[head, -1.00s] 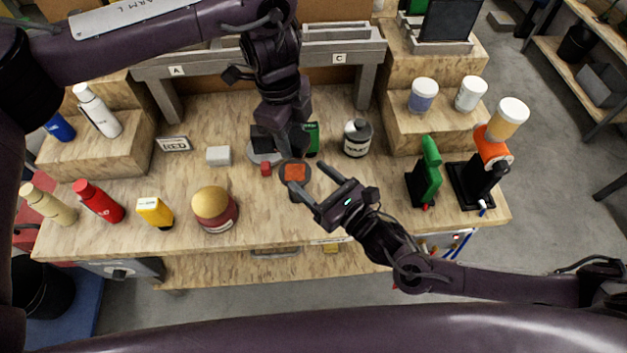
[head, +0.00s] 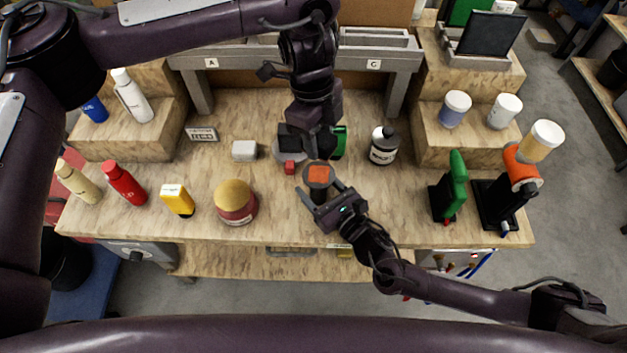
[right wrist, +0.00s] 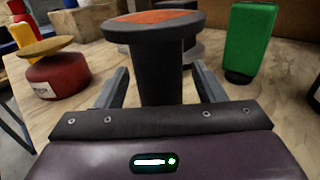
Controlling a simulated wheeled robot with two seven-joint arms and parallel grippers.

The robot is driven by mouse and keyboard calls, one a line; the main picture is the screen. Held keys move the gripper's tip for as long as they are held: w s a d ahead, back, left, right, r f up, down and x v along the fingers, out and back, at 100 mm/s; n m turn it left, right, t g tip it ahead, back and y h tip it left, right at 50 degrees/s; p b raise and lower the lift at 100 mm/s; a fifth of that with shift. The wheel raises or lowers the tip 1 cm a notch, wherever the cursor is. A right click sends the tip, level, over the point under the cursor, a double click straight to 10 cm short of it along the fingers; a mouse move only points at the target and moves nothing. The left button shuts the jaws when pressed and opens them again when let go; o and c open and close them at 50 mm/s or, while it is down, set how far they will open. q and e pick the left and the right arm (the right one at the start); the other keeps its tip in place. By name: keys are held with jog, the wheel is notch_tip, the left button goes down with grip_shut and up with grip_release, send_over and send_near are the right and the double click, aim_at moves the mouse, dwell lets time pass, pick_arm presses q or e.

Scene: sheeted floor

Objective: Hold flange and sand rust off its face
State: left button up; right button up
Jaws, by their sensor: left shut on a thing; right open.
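The flange (head: 319,170) is a dark grey disc with an orange-red rust patch on its upward face and a thick stem below. It shows large in the right wrist view (right wrist: 152,35). My right gripper (head: 321,193) is open, its fingers either side of the stem with gaps; it also fills the lower right wrist view (right wrist: 162,90). My left gripper (head: 312,150) points down just behind the flange. It is shut on what looks like a dark block (head: 290,136), partly hidden by the hand. I cannot tell whether this touches the flange.
A green container (head: 339,142) and a black-and-white bottle (head: 384,146) stand to the right. A gold-topped red pot (head: 235,202) and a light grey block (head: 244,150) are left.

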jog(key=shift+w+a, duration=0.45)
jog(key=shift+w, duration=0.1)
jog(key=shift+c, duration=0.3)
jog(key=c, duration=1.3)
